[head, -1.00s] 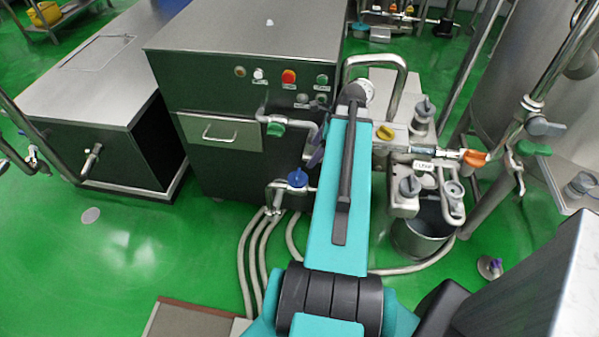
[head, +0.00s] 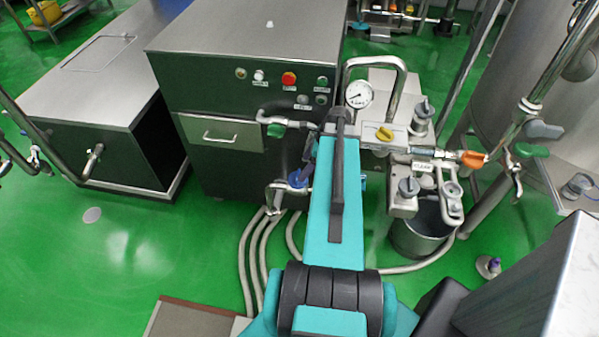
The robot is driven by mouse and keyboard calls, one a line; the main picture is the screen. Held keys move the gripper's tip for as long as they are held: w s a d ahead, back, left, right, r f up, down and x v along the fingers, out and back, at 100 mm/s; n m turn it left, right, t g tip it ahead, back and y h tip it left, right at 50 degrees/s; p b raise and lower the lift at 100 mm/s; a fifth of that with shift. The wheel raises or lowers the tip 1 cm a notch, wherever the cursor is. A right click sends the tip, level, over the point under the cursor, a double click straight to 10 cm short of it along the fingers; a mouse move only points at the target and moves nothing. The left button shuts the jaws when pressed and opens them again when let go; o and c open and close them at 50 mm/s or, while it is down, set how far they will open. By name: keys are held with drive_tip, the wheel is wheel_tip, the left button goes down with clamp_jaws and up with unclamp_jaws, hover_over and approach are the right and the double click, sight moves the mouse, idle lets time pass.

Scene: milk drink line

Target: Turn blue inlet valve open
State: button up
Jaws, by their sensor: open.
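The blue inlet valve (head: 297,181) sits on a short metal pipe at the lower right front of the dark steel cabinet, in the head view. My gripper (head: 312,160) shows only in part, at the left side of my teal arm's far end. It is open, and its dark fingers are just above and right of the blue handle, overlapping its upper edge in the picture. I cannot tell whether they touch it. The rest of the gripper and the right end of the valve's pipe are hidden behind my arm.
A green-handled valve (head: 276,130) is on the pipe above. Hoses (head: 252,250) run across the green floor below.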

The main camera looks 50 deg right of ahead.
sight(298, 175)
drive_tip(key=shift+p+x, duration=0.65)
drive_tip(key=shift+x, duration=2.35)
drive_tip(key=shift+c, duration=0.4)
drive_tip(key=c, duration=1)
drive_tip(key=shift+o, duration=0.2)
